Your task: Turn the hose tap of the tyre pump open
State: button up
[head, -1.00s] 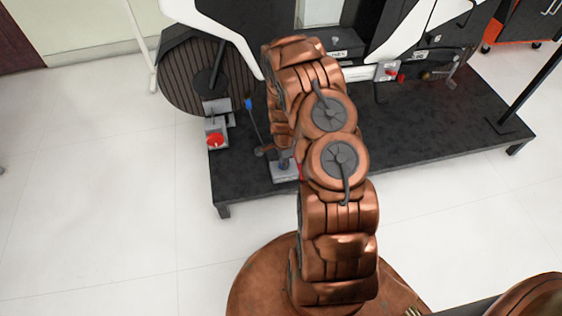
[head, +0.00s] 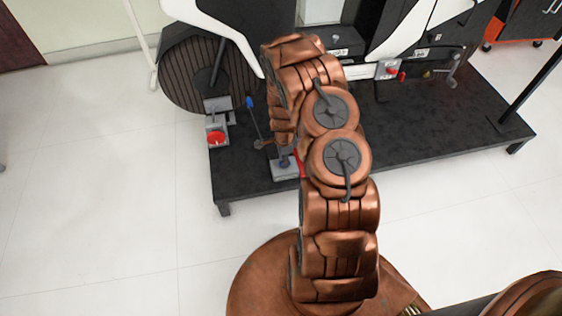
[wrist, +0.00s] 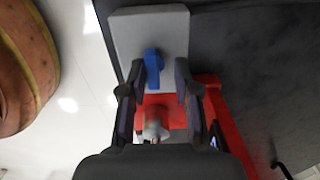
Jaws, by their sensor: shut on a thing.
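The tyre pump shows in the wrist view as a red body (wrist: 222,118) on a pale grey base plate (wrist: 122,38). A small blue tap handle (wrist: 153,68) stands over the plate, pointing along the fingers' line. My gripper (wrist: 157,84) reaches over it with one dark finger on each side, shut on the blue tap handle; the exact contact is hard to see. In the head view the pump's grey base (head: 284,172) and a strip of its red body (head: 301,163) show beside my arm, which hides the rest.
The pump stands on a dark platform (head: 420,140). To its left are a blue-tipped lever (head: 249,102) and a red round button (head: 217,138). A ribbed dark disc (head: 190,78) and white panels stand behind. Pale floor is clear at left.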

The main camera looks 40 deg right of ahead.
jog(key=o, duration=0.3)
jog(key=shift+s, duration=0.1)
jog(key=shift+a, duration=0.1)
jog(key=shift+r, duration=0.1)
jog(key=shift+s+r, duration=0.1)
jog(key=shift+r, duration=0.1)
notch_tip(320, 180, up, 11)
jog(key=shift+r, duration=0.2)
dwell(0.3)
jog(key=shift+r, duration=0.1)
dwell(0.4)
